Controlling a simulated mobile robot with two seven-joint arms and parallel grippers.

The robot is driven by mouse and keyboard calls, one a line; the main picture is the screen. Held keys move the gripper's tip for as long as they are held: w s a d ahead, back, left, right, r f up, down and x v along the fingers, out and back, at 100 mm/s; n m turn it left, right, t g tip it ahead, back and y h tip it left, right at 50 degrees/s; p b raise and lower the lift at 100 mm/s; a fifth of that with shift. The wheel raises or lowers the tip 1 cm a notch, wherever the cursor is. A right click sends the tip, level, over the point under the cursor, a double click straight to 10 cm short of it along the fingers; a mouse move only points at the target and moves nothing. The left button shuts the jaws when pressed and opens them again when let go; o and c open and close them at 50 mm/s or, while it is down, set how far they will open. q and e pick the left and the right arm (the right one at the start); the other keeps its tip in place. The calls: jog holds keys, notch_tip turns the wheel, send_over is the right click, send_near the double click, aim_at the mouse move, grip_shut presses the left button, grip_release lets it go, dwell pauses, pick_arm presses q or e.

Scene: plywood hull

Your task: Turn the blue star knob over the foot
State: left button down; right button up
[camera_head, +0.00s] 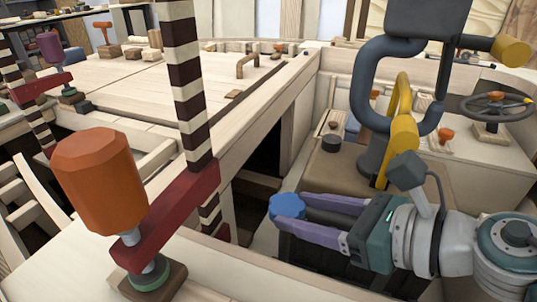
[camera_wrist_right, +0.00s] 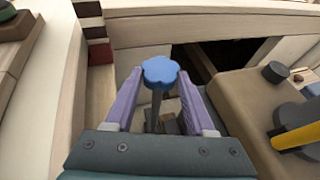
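The blue star knob (camera_head: 287,206) sits on a dark upright stem. In the right wrist view the knob (camera_wrist_right: 160,70) is centred between the fingertips, and its stem runs down between the fingers. My right gripper (camera_head: 285,210) reaches in from the right with its two purple fingers spread, one on either side of the knob. In the right wrist view the gripper (camera_wrist_right: 160,78) looks open, with at most narrow gaps beside the knob; contact is hard to judge. The foot under the knob is not clear. My left gripper is not in view.
A clamp with an orange handle (camera_head: 99,182), a dark red arm (camera_head: 165,215) and a striped post (camera_head: 187,85) stands at left. A pale beam (camera_head: 250,110) runs behind the knob. A blue-grey curved frame with a yellow handle (camera_head: 404,135) stands close above my right arm.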

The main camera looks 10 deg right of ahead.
jog(key=shift+f, duration=0.1)
grip_shut()
jog(key=shift+s+f, duration=0.1)
dwell(0.7)
